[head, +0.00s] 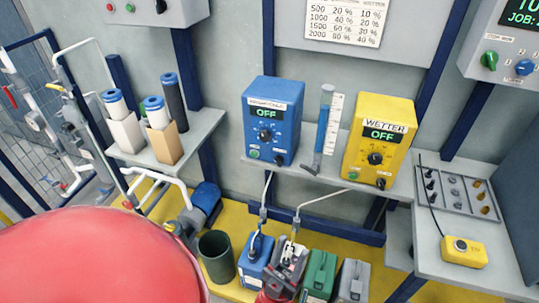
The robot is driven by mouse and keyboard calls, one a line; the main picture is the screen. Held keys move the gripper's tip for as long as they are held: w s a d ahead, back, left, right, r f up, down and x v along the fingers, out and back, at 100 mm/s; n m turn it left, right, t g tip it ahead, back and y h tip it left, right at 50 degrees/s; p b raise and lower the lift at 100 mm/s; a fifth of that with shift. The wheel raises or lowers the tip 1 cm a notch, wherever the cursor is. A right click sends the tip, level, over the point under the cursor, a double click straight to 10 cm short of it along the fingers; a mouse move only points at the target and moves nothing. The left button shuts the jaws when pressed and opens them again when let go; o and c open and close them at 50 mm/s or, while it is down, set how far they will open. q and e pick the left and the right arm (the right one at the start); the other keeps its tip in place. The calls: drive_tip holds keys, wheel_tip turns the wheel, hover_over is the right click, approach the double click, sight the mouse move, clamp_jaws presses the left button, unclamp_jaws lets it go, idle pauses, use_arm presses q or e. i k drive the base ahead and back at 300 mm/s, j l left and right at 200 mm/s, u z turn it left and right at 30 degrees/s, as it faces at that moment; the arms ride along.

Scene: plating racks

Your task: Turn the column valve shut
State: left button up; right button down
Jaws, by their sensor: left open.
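A clear column with blue liquid (322,130) stands on the wall shelf between a blue box and a yellow box, with a white scale behind its right side. A small grey fitting at its foot (312,168) looks like the column valve; its handle position is too small to tell. My left gripper (290,250) is open, low in the picture, in front of and below the shelf, over the jugs. It is apart from the column and its valve. My right gripper is not in view.
The blue box (285,146) and yellow "WETTER" box (392,110) both read OFF. Blue (253,275), green (320,277) and grey (353,282) jugs stand below, near hoses. A yellow pendant (463,252) lies on the right bench. My large red part blocks the lower left.

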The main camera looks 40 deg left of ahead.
sight(312, 171)
drive_tip(key=u, duration=0.75)
drive_tip(key=i+l+z, duration=0.15)
drive_tip(key=l+z, duration=0.15)
drive_tip(key=i+l+z, duration=0.3)
drive_tip(key=k+l, duration=0.05)
drive_tip(key=k, duration=0.05)
